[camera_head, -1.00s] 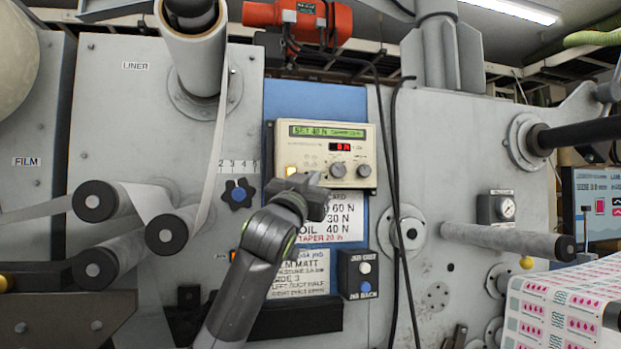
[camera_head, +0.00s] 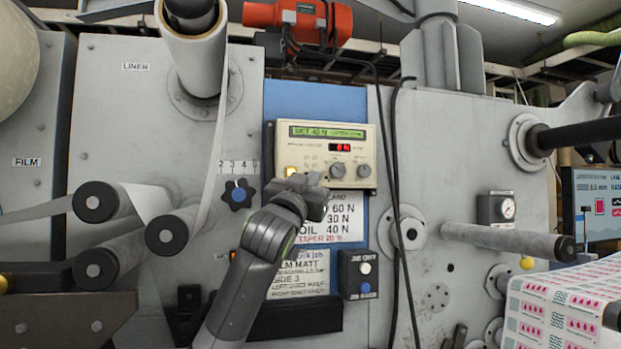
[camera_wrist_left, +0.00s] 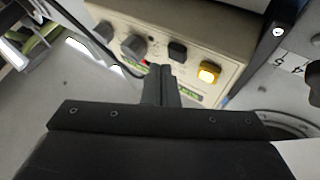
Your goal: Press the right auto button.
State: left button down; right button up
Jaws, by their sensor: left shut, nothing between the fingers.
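The cream controller box (camera_head: 352,155) on the blue panel carries a green display (camera_head: 327,132), a red readout (camera_head: 346,148) and two grey knobs (camera_head: 338,171). A lit yellow button (camera_head: 291,172) is at its lower left; it also shows in the left wrist view (camera_wrist_left: 209,72). There, a dark square button (camera_wrist_left: 177,50) sits between the lit button and the knobs. My left gripper (camera_head: 302,184) is shut and empty at the box's lower edge. Its fingertips (camera_wrist_left: 160,76) are close to the dark button; contact cannot be told. The buttons' labels are unreadable. My right gripper is not in view.
Below the box are a white tension card (camera_head: 340,225) and a small black switch box (camera_head: 358,274). Black cables (camera_head: 394,170) hang just right of the box. Rollers (camera_head: 95,202) stick out at the left.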

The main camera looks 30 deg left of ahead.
pick_arm(q)
jog(key=shift+w+a, duration=0.2)
jog(key=shift+w+a, duration=0.2)
jog(key=shift+a, duration=0.1)
dwell(0.7)
jog(key=shift+d, duration=0.1)
jog(key=shift+s+d, duration=0.5)
jog(key=shift+d, duration=0.05)
jog(key=s+d+b, duration=0.1)
jog(key=s+d, duration=0.3)
jog(key=shift+d+b, duration=0.3)
jog(key=shift+b, duration=0.1)
jog(key=shift+f, duration=0.15)
dwell(0.6)
